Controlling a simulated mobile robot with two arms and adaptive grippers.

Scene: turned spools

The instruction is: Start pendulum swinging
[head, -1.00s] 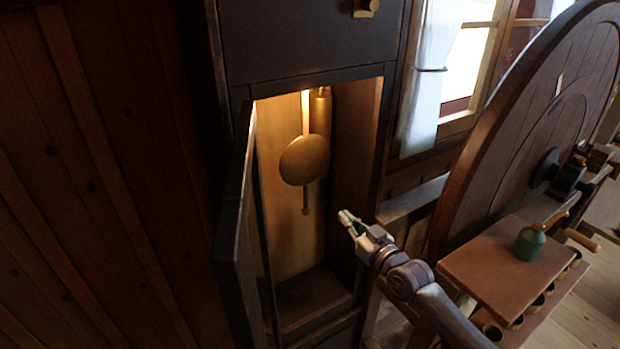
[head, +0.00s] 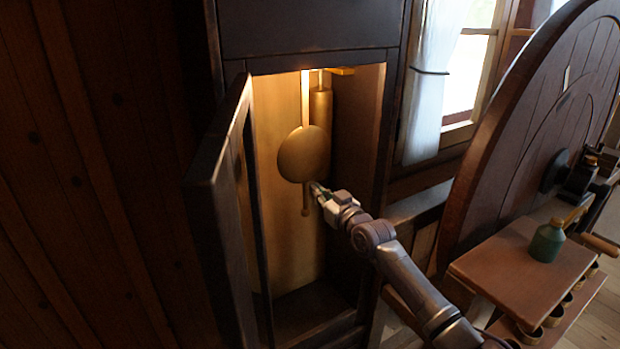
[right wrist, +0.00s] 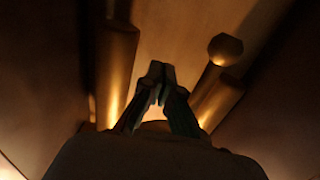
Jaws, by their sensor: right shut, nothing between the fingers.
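The brass pendulum (head: 303,154) hangs inside the tall dark clock case (head: 310,40), its round bob on a thin rod with a small knob below. The case door (head: 222,190) stands open to the left. My right gripper (head: 315,187) is shut and empty, reaching inside the case. Its fingertips are at the lower right edge of the bob; I cannot tell whether they touch it. The right wrist view shows the closed fingers (right wrist: 157,82) between brass cylindrical shapes, with a rounded brass end to the right. My left gripper is not in view.
A brass cylinder (head: 321,103) hangs behind the pendulum at right. The case's side walls leave limited room around my arm. To the right are a large wooden wheel (head: 500,130) and a wooden shelf (head: 515,275) with a green bottle (head: 547,242).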

